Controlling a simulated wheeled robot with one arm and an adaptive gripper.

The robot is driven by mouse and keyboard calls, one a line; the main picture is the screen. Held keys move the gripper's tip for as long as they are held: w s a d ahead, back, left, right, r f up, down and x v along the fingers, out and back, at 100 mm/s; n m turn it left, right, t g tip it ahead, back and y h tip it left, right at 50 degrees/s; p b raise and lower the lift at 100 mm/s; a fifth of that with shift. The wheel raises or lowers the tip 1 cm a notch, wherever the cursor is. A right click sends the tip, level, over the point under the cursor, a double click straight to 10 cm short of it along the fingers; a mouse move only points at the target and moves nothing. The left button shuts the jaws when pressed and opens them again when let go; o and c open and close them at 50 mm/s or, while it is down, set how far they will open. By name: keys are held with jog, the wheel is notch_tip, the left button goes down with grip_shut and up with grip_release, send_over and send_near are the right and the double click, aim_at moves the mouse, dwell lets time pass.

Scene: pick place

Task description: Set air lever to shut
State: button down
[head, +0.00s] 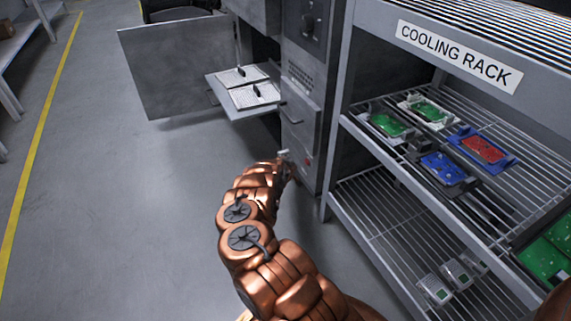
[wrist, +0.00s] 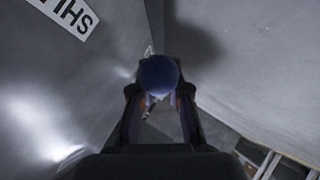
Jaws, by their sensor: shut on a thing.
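In the wrist view my gripper (wrist: 159,90) has its two dark fingers closed on a round dark blue knob (wrist: 158,72). The knob appears to be the end of the air lever; its shaft is mostly hidden behind it. In the head view my gripper (head: 284,156) is at the lower front of the grey machine (head: 303,125), beside the cooling rack. The knob cannot be made out there.
The cooling rack (head: 354,122) stands close on the right, holding green, red and blue boards. The machine's door (head: 172,72) is open, with a tray (head: 230,103) pulled out. Open floor (head: 130,210) lies to the left.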

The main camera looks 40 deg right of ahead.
jog(key=shift+s+d+f, duration=0.2)
jog(key=shift+s+f, duration=0.15)
jog(key=shift+s, duration=0.2)
jog(key=c, duration=1.2)
grip_release()
jog(key=shift+o, duration=0.3)
jog(key=shift+w+a+r, duration=0.15)
jog(key=shift+w, duration=0.15)
jog(key=v, duration=0.7)
jog(key=shift+r, duration=0.2)
jog(key=shift+a, duration=0.15)
